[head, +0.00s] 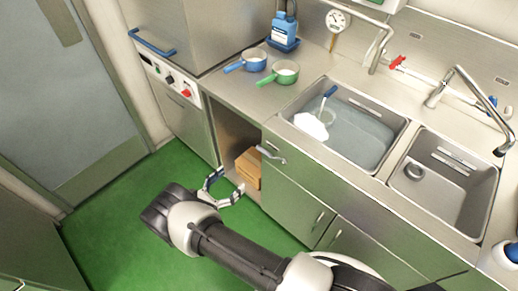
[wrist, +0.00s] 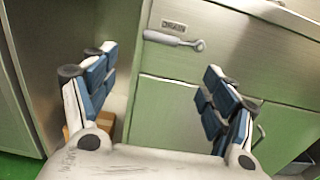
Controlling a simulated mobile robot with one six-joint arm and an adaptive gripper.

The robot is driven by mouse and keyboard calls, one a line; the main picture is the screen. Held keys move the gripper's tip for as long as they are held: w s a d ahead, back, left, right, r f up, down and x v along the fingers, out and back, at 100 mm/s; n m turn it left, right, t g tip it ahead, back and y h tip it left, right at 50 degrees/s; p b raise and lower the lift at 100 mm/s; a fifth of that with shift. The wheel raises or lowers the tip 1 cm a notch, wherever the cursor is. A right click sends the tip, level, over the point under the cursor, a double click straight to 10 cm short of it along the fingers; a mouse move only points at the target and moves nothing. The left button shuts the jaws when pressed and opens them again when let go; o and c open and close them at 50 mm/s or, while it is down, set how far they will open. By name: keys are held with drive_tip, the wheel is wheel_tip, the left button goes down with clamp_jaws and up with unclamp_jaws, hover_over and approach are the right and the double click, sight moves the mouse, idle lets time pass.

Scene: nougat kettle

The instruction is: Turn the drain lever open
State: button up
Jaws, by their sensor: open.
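The drain lever (wrist: 172,39) is a grey handle on the green cabinet front, just under a DRAIN label (wrist: 174,25). It lies roughly level, with its round pivot at the right end in the wrist view. The lever also shows in the head view (head: 271,155) at the cabinet's upper left corner. My gripper (wrist: 152,75) is open and empty, its two blue-padded fingers spread wide. In the head view my gripper (head: 229,188) is left of and below the lever, apart from it. In the wrist view the lever appears beyond and between the fingertips.
A left sink basin (head: 352,135) holds water and white foam; the right basin (head: 447,180) looks empty. A cardboard box (head: 248,168) sits in the open bay beside the cabinet. Blue (head: 254,61) and green (head: 286,73) pans stand on the counter. Green floor (head: 110,235) is clear at left.

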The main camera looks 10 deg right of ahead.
sight(263, 153)
drive_tip(key=b+x, duration=0.1)
drive_tip(key=x, duration=1.6)
drive_tip(key=shift+b, duration=0.4)
drive_tip(key=shift+s, duration=0.1)
drive_tip(key=shift+c, duration=0.5)
drive_tip(key=c, duration=1.4)
wheel_tip(263, 153, up, 2)
drive_tip(key=m, duration=0.2)
drive_tip(key=shift+s+d+r+m, duration=0.1)
drive_tip(key=shift+s+m, duration=0.05)
drive_tip(key=shift+m, duration=0.25)
drive_tip(key=shift+c, duration=0.2)
drive_tip(key=shift+s+d+r+m+p, duration=0.15)
drive_tip(key=shift+r+m, duration=0.15)
drive_tip(key=shift+m, duration=0.15)
drive_tip(key=shift+s+r+m+p, duration=0.15)
drive_tip(key=shift+r+m, duration=0.1)
drive_tip(key=shift+m, duration=0.2)
drive_tip(key=shift+w, duration=0.1)
drive_tip(key=o, duration=1.5)
drive_tip(key=shift+o, duration=0.2)
